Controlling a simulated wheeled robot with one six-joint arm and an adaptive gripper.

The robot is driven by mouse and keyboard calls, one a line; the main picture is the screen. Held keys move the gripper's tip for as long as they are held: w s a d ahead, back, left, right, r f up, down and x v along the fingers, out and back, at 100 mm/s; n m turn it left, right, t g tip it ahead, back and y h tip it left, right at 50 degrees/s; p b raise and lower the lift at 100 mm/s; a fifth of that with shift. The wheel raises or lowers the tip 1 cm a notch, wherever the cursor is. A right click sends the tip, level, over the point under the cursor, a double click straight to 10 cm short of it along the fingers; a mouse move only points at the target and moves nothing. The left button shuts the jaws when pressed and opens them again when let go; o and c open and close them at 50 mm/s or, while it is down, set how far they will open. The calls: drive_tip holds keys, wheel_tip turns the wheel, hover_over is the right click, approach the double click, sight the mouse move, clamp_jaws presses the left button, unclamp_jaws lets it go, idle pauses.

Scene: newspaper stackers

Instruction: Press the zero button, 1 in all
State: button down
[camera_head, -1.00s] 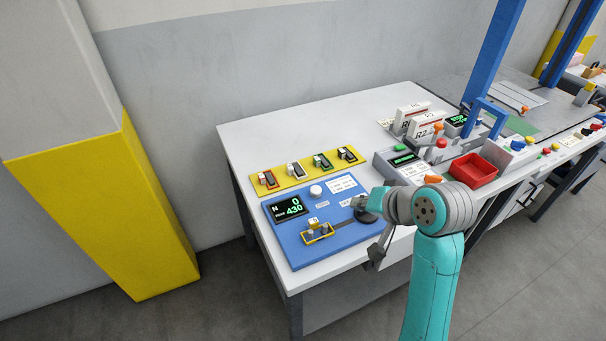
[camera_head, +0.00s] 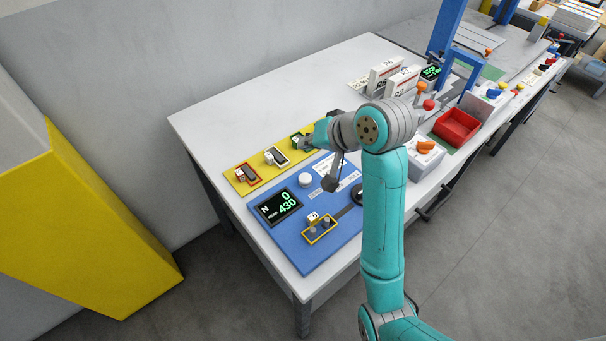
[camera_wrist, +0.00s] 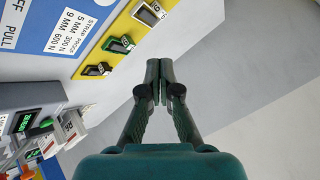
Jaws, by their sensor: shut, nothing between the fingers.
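A round white button (camera_head: 305,180) stands on the blue panel (camera_head: 290,240), above and right of its dark display (camera_head: 279,206), which reads N, 0 and 430. I cannot read a zero label on it. My gripper (camera_wrist: 160,80) is shut and empty, its dark fingertips together in the wrist view. In the head view my gripper (camera_head: 307,142) is partly hidden by my wrist and is near the yellow strip (camera_head: 237,180), above the button in the picture and apart from it. The button is not visible in the wrist view.
The yellow strip carries several coloured clips. A yellow-framed fixture (camera_head: 319,230) stands on the panel. A red tray (camera_head: 456,126), white boxes (camera_head: 384,76) and a blue post (camera_head: 445,30) are to the right. The white table (camera_head: 240,110) is bare behind the strip.

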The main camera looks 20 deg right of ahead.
sight(307, 178)
drive_tip(key=shift+f, duration=0.15)
drive_tip(key=shift+f, duration=4.25)
drive_tip(key=shift+f, duration=0.9)
drive_tip(key=shift+r, duration=0.9)
drive_tip(key=shift+r, duration=0.1)
drive_tip(key=shift+r, duration=2.4)
drive_tip(key=shift+s, duration=0.1)
